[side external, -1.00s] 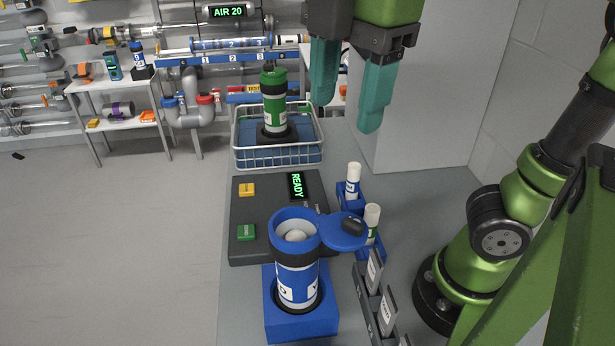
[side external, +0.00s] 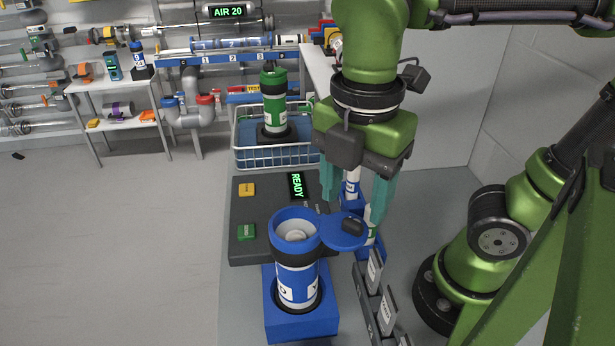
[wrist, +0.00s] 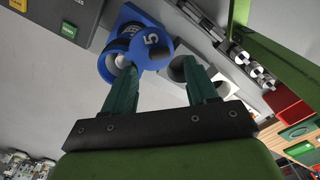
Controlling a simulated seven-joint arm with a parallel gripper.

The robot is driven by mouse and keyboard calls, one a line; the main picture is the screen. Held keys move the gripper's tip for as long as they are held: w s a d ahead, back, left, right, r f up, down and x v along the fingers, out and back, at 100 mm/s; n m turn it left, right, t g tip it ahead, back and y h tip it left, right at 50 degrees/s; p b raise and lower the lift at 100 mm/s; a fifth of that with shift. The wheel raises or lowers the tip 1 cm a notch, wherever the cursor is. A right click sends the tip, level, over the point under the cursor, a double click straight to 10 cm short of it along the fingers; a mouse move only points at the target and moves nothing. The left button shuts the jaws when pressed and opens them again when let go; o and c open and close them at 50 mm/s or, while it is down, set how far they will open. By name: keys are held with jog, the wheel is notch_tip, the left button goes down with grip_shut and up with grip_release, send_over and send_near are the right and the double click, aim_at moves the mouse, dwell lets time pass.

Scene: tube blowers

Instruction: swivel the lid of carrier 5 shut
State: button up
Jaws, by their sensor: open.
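The blue-and-white carrier 5 (side external: 298,280) stands upright in a blue square holder (side external: 300,325). Its round blue lid (side external: 343,230) is swung out to the right, so the mouth is open and a pale object shows inside. The lid has a dark knob on it. My gripper (side external: 355,205) is open and empty, pointing down behind the lid. Its teal fingers also show in the wrist view (wrist: 162,85), apart, with the lid beyond them.
A dark panel (side external: 268,215) with yellow and green buttons and a READY display lies behind the carrier. White-capped tubes (side external: 352,185) and a rack of grey cards (side external: 380,290) stand to the right. A wire basket (side external: 240,155) holds a green carrier (side external: 273,100) at the back.

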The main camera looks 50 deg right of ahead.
aim_at(352, 223)
jog(key=shift+f, duration=2.05)
jog(key=shift+c, duration=0.4)
jog(key=c, duration=1)
